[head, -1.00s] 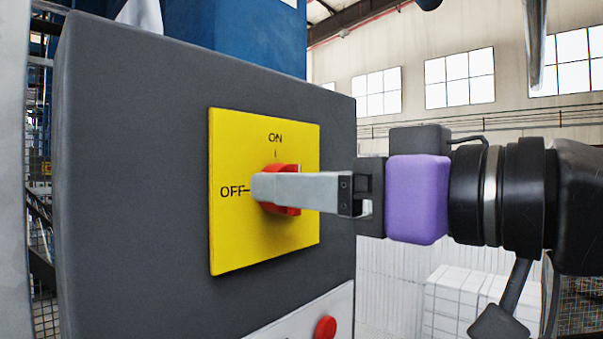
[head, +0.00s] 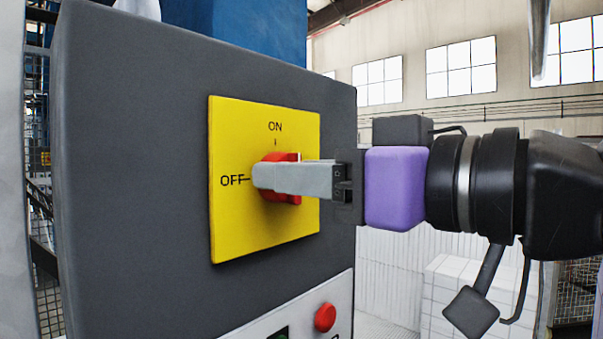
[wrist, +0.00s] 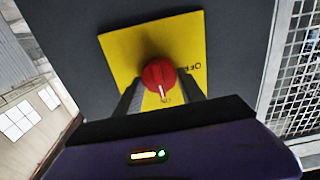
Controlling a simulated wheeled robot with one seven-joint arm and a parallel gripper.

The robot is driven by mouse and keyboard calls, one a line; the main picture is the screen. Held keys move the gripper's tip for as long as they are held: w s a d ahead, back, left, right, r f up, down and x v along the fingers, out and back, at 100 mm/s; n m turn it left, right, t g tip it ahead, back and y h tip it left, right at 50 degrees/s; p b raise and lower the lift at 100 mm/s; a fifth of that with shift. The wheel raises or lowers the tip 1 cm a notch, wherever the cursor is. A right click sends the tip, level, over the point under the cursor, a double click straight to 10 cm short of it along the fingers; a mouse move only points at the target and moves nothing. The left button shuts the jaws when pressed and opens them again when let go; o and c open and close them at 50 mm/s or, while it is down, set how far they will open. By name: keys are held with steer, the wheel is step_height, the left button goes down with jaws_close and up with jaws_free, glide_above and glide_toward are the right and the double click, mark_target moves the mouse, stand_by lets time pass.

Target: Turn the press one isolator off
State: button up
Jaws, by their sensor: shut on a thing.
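The press one isolator is a red rotary knob (head: 280,198) on a yellow plate (head: 240,235) marked ON at the top and OFF at the left. In the wrist view the round red knob (wrist: 157,74) shows a white pointer line towards the ON mark. My gripper (head: 264,177) comes in from the right, its grey near finger across the front of the knob. In the wrist view my gripper (wrist: 160,90) has one dark finger on each side of the knob and is shut on it. The near finger hides part of the knob in the head view.
The plate sits on a dark grey cabinet (head: 140,150). A red push button (head: 325,317) is on a light panel below. A mesh fence (wrist: 300,60) stands at the right in the wrist view. White stacked blocks (head: 450,285) are behind my arm.

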steer(key=shift+s+a+f+n+b, duration=0.1)
steer(key=shift+n+b, duration=0.9)
steer(key=shift+n, duration=1.95)
steer(key=shift+s+a+f+n+b, duration=0.1)
steer(key=shift+n+b, duration=0.95)
steer(key=shift+n, duration=1.85)
steer(key=shift+s+f+n+b, duration=0.1)
steer(key=shift+n+b, duration=0.9)
steer(key=shift+n, duration=1.95)
steer(key=o, duration=1.4)
steer(key=shift+c, duration=0.2)
steer(key=b+v, duration=0.1)
steer(key=v, duration=0.6)
steer(key=shift+s+d+b, duration=0.2)
steer(key=shift+d+b, duration=0.15)
steer(key=shift+b, duration=0.05)
